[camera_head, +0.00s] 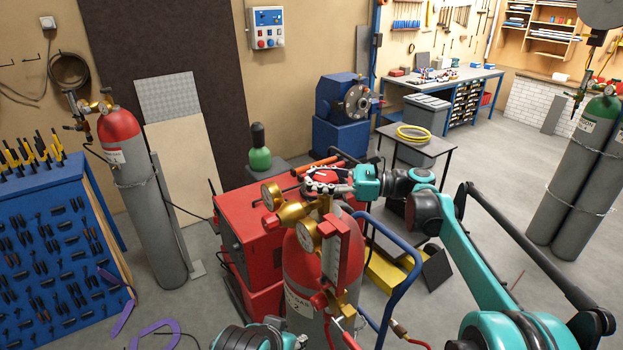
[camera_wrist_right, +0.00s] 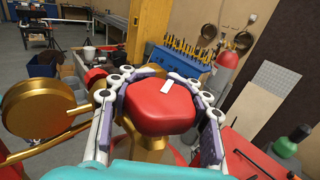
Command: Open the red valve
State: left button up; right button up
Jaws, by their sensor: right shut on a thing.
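The red valve is a rounded red knob with a white mark on its top, on a brass stem. It fills the middle of the right wrist view (camera_wrist_right: 160,108), and a small part of it shows in the head view (camera_head: 322,175). It sits at the top of the brass fitting on a red-topped grey cylinder (camera_head: 298,262). My right gripper (camera_wrist_right: 168,78) is shut around the knob, with one jointed finger along each side. In the head view, the right gripper (camera_head: 325,187) reaches the knob from the right.
Brass gauges (camera_head: 308,234) stand close beside the valve. A red machine (camera_head: 243,225) is behind the cylinder, and a blue cart handle (camera_head: 402,250) curves to its right. A blue tool rack (camera_head: 50,250) and another red-topped cylinder (camera_head: 145,190) stand left.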

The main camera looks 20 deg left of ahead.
jog(key=o, duration=1.4)
jog(key=shift+d, duration=0.1)
jog(key=shift+c, duration=0.2)
jog(key=w+d, duration=0.2)
jog(key=d, duration=1)
jog(key=shift+w, duration=0.2)
jog(key=shift+a, duration=0.1)
